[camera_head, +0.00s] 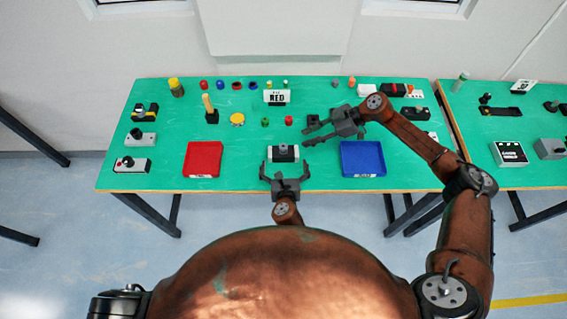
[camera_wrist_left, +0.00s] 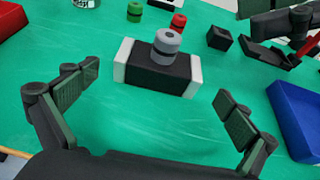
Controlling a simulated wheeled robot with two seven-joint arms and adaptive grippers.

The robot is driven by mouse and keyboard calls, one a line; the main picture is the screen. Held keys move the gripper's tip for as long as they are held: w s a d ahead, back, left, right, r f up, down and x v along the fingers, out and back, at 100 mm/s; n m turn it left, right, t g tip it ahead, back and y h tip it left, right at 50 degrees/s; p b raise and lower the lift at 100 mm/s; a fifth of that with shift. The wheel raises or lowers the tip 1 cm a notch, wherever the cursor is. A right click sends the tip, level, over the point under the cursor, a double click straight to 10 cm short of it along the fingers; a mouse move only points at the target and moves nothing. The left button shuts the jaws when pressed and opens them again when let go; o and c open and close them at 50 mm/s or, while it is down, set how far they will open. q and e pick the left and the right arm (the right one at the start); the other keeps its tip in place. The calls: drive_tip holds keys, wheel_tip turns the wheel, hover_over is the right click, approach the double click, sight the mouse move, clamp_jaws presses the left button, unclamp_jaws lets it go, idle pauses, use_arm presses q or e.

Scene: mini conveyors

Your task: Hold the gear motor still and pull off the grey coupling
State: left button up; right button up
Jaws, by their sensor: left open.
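The gear motor (camera_wrist_left: 157,72) is a black block with white end plates, lying on the green table; it also shows in the head view (camera_head: 274,154). The grey coupling (camera_wrist_left: 167,47) stands upright on top of its middle. My left gripper (camera_head: 286,170) is open in front of the gear motor; in the left wrist view its fingers (camera_wrist_left: 146,108) are spread wide, apart from the motor. My right gripper (camera_head: 311,132) is behind and to the right of the motor, its fingers apart and pointing left, with nothing seen between them.
A red tray (camera_head: 190,174) lies left of the motor and a blue tray (camera_head: 362,174) right of it. The table between motor and red tray is clear.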

sight(283, 153)
use_arm(q)
drive_tip(key=x, duration=0.7)
drive_tip(key=shift+w, duration=0.15)
drive_tip(key=shift+c, duration=0.4)
drive_tip(key=c, duration=1.4)
drive_tip(key=shift+o, duration=0.2)
drive_tip(key=shift+f, duration=0.3)
